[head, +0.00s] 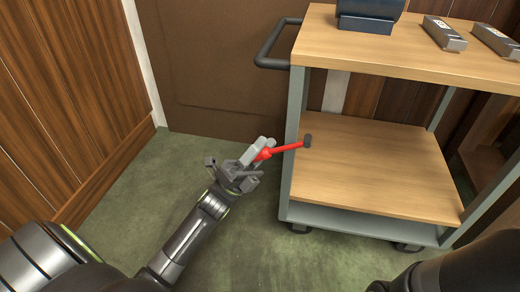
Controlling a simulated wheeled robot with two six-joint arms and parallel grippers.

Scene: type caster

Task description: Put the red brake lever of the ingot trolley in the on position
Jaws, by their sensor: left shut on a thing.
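The ingot trolley (385,200) stands at the right, with a wooden top, a lower wooden shelf and grey metal posts. Its red brake lever (286,148) sticks out to the left from a dark pivot (307,141) near the left front post, close to level and dipping slightly toward its outer end. My left gripper (260,152) is shut on the outer end of the lever; the fingers hide part of that end. My right gripper is not in view; only a dark part of my right arm shows at the bottom right.
A black push handle (264,52) juts from the trolley's upper left. Ingots (444,33) and a dark blue object (368,18) stand on the top (400,60). Wood-panelled walls close the left and back. Green floor (150,195) is clear left of the trolley.

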